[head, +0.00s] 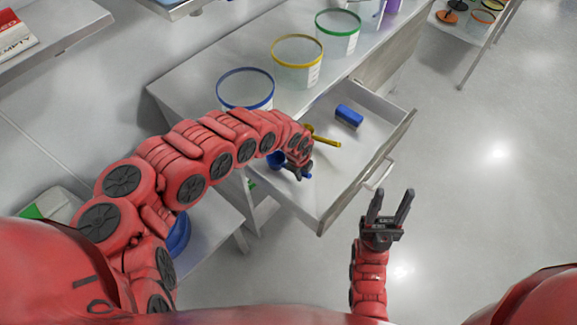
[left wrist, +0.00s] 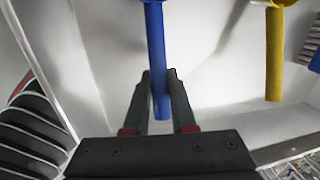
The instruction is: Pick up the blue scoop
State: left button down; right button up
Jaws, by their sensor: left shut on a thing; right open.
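The blue scoop (head: 275,160) is in the open drawer (head: 335,185), mostly behind my left arm in the head view. In the left wrist view its blue handle (left wrist: 158,50) runs down between the two fingers. My left gripper (left wrist: 160,95) is shut on this handle, near its end; in the head view the gripper (head: 299,172) is partly hidden by my arm. I cannot tell whether the scoop touches the drawer floor. My right gripper (head: 390,208) is open and empty, in front of the drawer, over the floor.
A yellow scoop (head: 325,141) lies in the drawer close to my left gripper, with a blue block-shaped item (head: 349,117) behind it. Tubs with blue (head: 245,88), yellow (head: 297,65) and green (head: 338,35) rims stand on the bench. The floor at right is clear.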

pick_arm(q)
jog(key=shift+w+r, duration=0.1)
jog(key=shift+r, duration=0.4)
jog(key=s+d+b, duration=0.1)
jog(key=s+d, duration=0.1)
jog(key=d, duration=0.1)
jog(key=shift+s, duration=0.2)
notch_tip(320, 180, up, 14)
jog(key=p, duration=1.1)
jog(key=shift+d, duration=0.15)
